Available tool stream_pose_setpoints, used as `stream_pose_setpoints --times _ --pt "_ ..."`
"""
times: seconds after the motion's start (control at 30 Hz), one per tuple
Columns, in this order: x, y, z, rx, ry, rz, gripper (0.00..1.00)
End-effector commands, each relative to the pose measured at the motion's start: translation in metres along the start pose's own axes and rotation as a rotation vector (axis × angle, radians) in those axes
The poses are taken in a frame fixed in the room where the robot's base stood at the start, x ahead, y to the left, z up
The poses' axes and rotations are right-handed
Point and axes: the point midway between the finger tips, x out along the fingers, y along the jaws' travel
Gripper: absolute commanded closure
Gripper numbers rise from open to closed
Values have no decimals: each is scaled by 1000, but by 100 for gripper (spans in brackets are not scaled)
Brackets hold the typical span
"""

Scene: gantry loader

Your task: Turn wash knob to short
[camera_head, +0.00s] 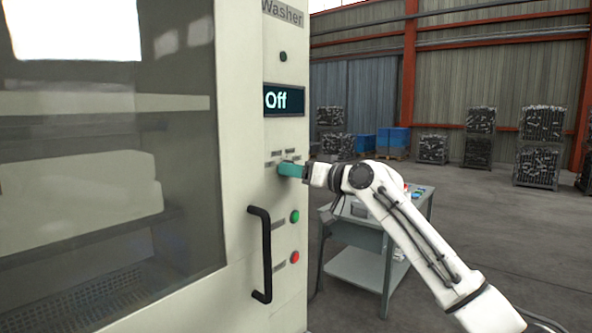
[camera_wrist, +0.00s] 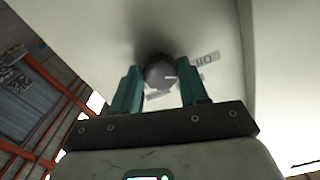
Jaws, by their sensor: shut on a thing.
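The washer (camera_head: 240,130) is a tall cream machine with a glass front, and its display (camera_head: 284,99) reads "Off". In the wrist view the wash knob (camera_wrist: 160,72) is a round grey knob with a pale line on it, set on the panel. My gripper (camera_head: 284,169) is at the panel below the display, and in the wrist view its teal fingers (camera_wrist: 156,88) stand on both sides of the knob, shut on it. In the head view the fingers hide the knob. Small labels surround it; one in the wrist view seems to read "Off", others are too blurred to read.
Below the gripper are a black door handle (camera_head: 261,254), a green button (camera_head: 295,216) and a red button (camera_head: 295,257). A grey table (camera_head: 361,266) with small items stands behind my arm. Stacked crates (camera_head: 541,148) are far back. Open floor lies at right.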

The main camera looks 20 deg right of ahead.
Motion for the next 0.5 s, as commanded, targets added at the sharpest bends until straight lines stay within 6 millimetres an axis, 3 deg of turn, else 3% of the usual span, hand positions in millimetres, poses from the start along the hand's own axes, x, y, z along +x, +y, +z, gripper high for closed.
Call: stream_pose_setpoints --times 0.5 --pt "0 -2 -3 417 1 0 87"
